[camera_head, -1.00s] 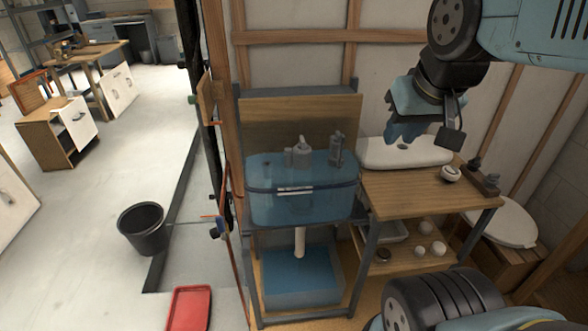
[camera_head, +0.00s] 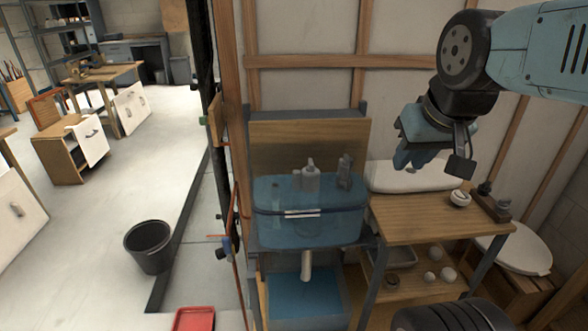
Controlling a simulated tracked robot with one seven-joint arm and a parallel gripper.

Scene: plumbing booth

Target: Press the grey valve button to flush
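A see-through blue tank (camera_head: 335,225) stands on a metal-framed bench. Grey valve fittings rise from it: one near the middle (camera_head: 311,178) and one at the right (camera_head: 344,172). Which of them carries the button is too small to tell. My gripper (camera_head: 408,162) points downward, to the right of the tank and apart from the fittings. In the picture it is in front of the white cistern lid (camera_head: 385,178).
A white toilet seat (camera_head: 515,252) is at the far right. A black bucket (camera_head: 149,248) and red tray (camera_head: 194,319) are on the floor at left.

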